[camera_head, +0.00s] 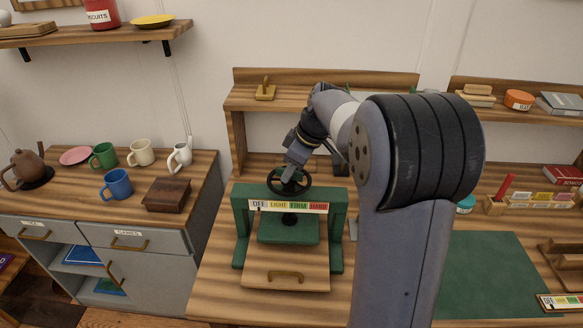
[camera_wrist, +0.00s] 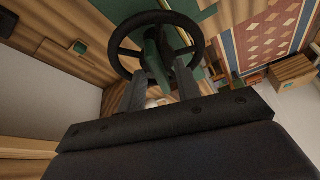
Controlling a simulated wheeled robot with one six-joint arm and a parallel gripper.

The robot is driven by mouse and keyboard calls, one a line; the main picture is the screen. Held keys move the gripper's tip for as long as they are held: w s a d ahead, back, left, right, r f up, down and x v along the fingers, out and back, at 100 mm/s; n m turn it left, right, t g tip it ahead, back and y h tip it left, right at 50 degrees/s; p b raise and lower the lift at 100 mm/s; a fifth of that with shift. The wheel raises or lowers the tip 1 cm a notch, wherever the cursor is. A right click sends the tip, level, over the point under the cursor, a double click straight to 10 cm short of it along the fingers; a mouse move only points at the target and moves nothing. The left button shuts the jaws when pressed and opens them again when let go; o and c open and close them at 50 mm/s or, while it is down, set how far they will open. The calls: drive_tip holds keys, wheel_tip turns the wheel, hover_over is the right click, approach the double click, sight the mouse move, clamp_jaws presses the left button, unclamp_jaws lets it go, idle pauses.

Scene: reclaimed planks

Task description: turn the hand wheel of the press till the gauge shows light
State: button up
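The press (camera_head: 240,215) is a green frame on the wooden bench, with a black hand wheel (camera_head: 288,181) on top. Its gauge strip (camera_head: 288,206) reads off, light, firm and hard from left to right; a small dark mark shows near off, too small to read surely. My gripper (camera_head: 291,172) reaches down to the wheel from above. In the wrist view the wheel (camera_wrist: 117,42) is close ahead of my gripper (camera_wrist: 160,80). The two fingers stand apart there, at the wheel's near side; whether they touch it I cannot tell.
A drawer-like wooden board (camera_head: 262,274) with a brass handle lies at the press's foot. A green mat (camera_head: 485,270) lies to the right, partly behind my arm. A grey cabinet (camera_head: 140,262) with mugs stands at left. A wooden shelf (camera_head: 240,98) rises behind the press.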

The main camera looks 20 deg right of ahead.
drive_tip(key=shift+c, duration=0.3)
clamp_jaws()
drive_tip(key=shift+m, duration=0.3)
drive_tip(key=m+t+h, duration=0.1)
drive_tip(key=m, duration=0.2)
drive_tip(key=shift+s+a+b, duration=0.1)
drive_tip(key=shift+a+b, duration=0.05)
drive_tip(key=shift+b, duration=0.2)
drive_tip(key=shift+m+t+h, duration=0.3)
drive_tip(key=shift+m+h, duration=0.5)
drive_tip(key=shift+m, duration=1.2)
drive_tip(key=shift+o, duration=0.3)
unclamp_jaws()
drive_tip(key=shift+r, duration=0.15)
